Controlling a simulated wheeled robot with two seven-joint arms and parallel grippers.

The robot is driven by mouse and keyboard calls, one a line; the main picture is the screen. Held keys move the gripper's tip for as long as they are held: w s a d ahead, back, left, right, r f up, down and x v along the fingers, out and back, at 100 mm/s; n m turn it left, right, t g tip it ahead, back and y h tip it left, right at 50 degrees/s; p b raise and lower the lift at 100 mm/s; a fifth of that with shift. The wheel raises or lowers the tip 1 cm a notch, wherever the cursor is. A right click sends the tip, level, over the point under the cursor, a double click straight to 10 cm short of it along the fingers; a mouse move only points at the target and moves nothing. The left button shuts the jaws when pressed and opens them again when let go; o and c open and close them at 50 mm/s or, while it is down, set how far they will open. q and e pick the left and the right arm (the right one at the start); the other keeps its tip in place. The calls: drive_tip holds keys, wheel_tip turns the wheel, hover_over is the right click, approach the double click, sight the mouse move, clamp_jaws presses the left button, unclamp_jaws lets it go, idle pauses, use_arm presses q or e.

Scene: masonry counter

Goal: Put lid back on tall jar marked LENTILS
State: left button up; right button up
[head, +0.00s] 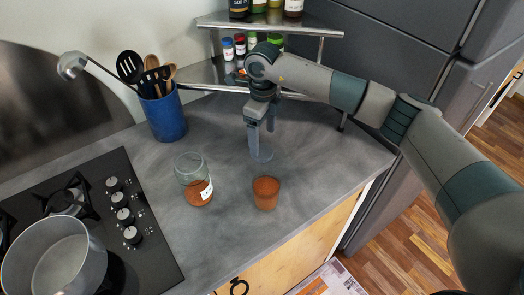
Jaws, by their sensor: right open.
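A clear jar (266,192) with orange-brown contents stands on the grey counter near its front edge; its clear upper part is faint, and I see no label on it. To its left stands another glass jar (197,192) with similar contents and a white label too small to read. I cannot tell from lettering which is LENTILS. My right gripper (262,136) is open, fingers pointing down, at the top of the right-hand jar; I cannot tell whether it touches the glass. I cannot make out a lid. My left gripper is not in view.
A blue utensil crock (165,118) with a ladle stands at the back left. A black hob (150,254) with a metal pot (54,262) is at the left. A corner shelf (225,72) with small spice jars stands behind my right gripper. The counter right of the jars is clear.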

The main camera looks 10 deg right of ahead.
sight(261, 151)
drive_tip(key=shift+a+f+p, duration=0.15)
drive_tip(key=shift+f+p, duration=0.5)
drive_tip(key=shift+p, duration=0.2)
wheel_tip(261, 151, down, 3)
drive_tip(key=shift+w+r+p, duration=0.1)
drive_tip(key=shift+p, duration=0.75)
drive_tip(key=shift+f, duration=0.55)
drive_tip(key=c, duration=1.2)
drive_tip(key=shift+o, duration=0.2)
